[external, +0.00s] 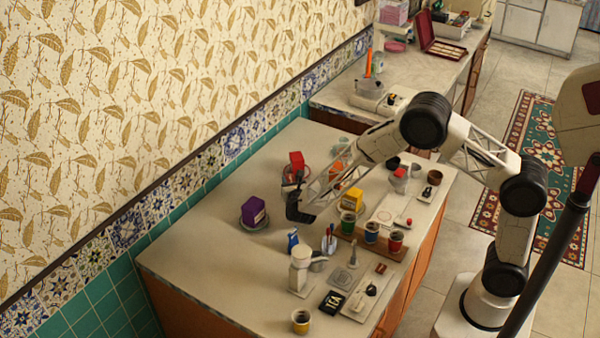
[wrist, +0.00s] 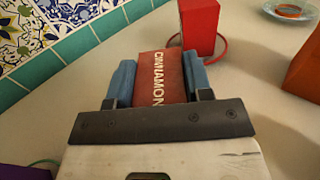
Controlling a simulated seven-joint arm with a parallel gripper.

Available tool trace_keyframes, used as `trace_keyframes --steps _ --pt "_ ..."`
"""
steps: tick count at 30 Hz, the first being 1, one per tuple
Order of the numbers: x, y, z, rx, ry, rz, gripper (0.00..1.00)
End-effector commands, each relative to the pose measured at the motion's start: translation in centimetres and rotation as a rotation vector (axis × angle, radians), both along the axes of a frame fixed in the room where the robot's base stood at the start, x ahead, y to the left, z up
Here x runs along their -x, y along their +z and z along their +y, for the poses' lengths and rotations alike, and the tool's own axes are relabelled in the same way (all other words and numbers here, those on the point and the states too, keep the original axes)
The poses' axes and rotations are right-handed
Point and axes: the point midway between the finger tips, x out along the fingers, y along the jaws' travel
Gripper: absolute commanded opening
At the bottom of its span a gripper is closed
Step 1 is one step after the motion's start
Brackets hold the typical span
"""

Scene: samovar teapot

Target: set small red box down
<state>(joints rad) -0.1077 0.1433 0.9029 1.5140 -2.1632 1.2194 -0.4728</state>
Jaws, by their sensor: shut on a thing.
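My gripper (wrist: 160,82) is shut on a small red box (wrist: 162,72) labelled CINNAMON, held between its two blue fingers in the wrist view. The lower part of the box is hidden by the gripper. In the external view my gripper (external: 298,203) is low over the counter, between a purple box and an orange-yellow box; I cannot make out the held box there. A second, brighter red box (wrist: 200,26) stands just beyond the held one, and it also shows in the external view (external: 297,158). I cannot tell whether the held box touches the counter.
The purple box (external: 253,209) stands on a round dish at left. The orange-yellow box (external: 351,199) is at right, near several coloured cups (external: 371,232). A white grinder-like item (external: 300,268) stands in front. The tiled wall (external: 120,235) bounds the left. The counter's left front is bare.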

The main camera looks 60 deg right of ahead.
Motion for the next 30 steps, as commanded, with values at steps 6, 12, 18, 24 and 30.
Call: trace_keyframes --steps 6,12,18,24,30 --pt "0.0 -0.1 0.0 0.0 0.0 0.0 0.23" --pt "0.0 -1.7 0.0 0.001 0.0 0.002 0.23" --pt "0.0 -3.5 0.0 0.001 -0.001 0.001 0.23" --pt "0.0 -3.7 0.0 0.0 0.0 0.0 0.23" --pt "0.0 -3.9 0.0 0.0 0.0 0.0 0.23"
